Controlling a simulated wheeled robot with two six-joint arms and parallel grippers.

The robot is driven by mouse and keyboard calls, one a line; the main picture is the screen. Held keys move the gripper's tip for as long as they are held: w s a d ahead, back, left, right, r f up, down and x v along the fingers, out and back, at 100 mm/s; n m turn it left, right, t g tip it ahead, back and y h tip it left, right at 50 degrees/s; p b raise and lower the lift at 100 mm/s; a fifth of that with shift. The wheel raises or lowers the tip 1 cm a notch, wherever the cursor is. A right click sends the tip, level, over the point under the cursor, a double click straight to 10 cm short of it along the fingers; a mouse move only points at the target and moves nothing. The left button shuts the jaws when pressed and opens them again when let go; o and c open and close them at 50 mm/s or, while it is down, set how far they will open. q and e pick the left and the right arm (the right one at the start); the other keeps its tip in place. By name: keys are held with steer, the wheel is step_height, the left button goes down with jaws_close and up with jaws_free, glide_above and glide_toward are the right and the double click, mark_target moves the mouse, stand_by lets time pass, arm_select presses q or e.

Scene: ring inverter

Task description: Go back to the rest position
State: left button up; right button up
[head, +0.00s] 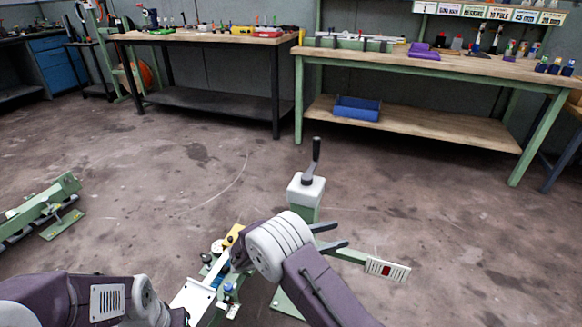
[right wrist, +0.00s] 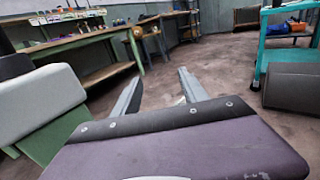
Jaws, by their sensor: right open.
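My right gripper (head: 336,236) is over the middle of the floor area in the head view, its two grey fingers pointing right and apart, with nothing between them. It also shows in the right wrist view (right wrist: 160,76), open and empty. Beside it stands a green machine post with a white head (head: 306,188) and an upright black handle. A green bar with a white plate and red patch (head: 387,269) reaches right, below the fingers. My left arm lies along the bottom left edge of the head view; its gripper does not show.
A machine bed with small fittings (head: 228,288) lies partly behind my right arm. Green rails (head: 42,207) stand at the left. Two workbenches (head: 205,39) (head: 430,62) line the wall; a blue bin (head: 357,108) sits on a lower shelf. Open floor lies between.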

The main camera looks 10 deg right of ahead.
steer(key=s+d+r+m+g+y+p, duration=0.15)
steer(key=s+d+r+m+g, duration=0.25)
steer(key=d+r, duration=0.4)
steer(key=s+d+f+m+g+y, duration=0.1)
steer(key=s+m+g+y, duration=0.1)
steer(key=s+m+y, duration=0.5)
steer(key=s+a+f+m+t+y, duration=0.5)
steer(key=s+a+f+m+y, duration=0.25)
steer(key=a+f+y, duration=0.5)
step_height(320, 180, up, 39)
steer(key=w+a+t+h+p, duration=0.1)
steer(key=w+a+h+p, duration=0.1)
steer(key=p, duration=3.6)
steer(key=shift+w+h+p, duration=0.25)
steer(key=shift+h+p, duration=0.15)
steer(key=shift+r+m, duration=0.1)
steer(key=shift+m, duration=0.15)
